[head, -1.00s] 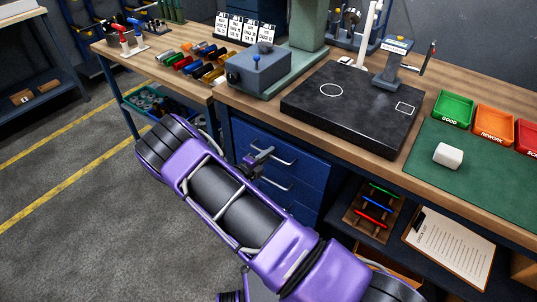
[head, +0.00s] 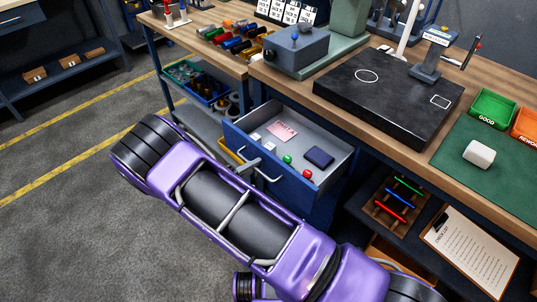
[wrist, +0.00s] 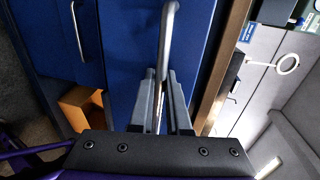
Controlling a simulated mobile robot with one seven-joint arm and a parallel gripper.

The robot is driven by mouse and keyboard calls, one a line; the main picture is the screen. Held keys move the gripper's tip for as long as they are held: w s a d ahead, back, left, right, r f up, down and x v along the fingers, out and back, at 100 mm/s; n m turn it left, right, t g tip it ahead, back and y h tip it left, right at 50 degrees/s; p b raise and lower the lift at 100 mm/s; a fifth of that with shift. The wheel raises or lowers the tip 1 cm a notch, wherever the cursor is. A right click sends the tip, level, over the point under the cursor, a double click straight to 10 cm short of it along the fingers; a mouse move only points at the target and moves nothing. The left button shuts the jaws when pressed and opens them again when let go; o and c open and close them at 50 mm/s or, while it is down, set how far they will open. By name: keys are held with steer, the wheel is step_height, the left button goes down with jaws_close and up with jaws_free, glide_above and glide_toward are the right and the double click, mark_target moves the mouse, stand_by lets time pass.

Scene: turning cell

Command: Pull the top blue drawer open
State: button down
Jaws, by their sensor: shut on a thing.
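The top blue drawer (head: 292,190) is pulled well out of the bench in the head view, and its grey inside shows. Its silver bar handle (head: 268,177) runs along the front; in the wrist view the handle (wrist: 168,38) runs down between my fingers. My gripper (wrist: 161,78) is shut on this handle. In the head view my purple arm hides most of the gripper. The drawer front (wrist: 130,50) also shows in the wrist view.
Inside the drawer lie a pink card (head: 282,132), a dark blue box (head: 319,158), a green ball (head: 287,159), a red ball (head: 307,173) and small white pieces. A black plate (head: 390,100) sits on the bench above. Open floor (head: 60,240) lies left.

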steer(key=shift+f+v, duration=0.25)
steer(key=shift+v, duration=0.8)
steer(key=shift+f+v, duration=0.2)
steer(key=shift+v, duration=0.9)
steer(key=c, duration=1.2)
jaws_free()
steer(key=shift+o, duration=0.2)
steer(key=v, duration=1.7)
steer(key=shift+s+a+b, duration=0.2)
steer(key=shift+b, duration=0.2)
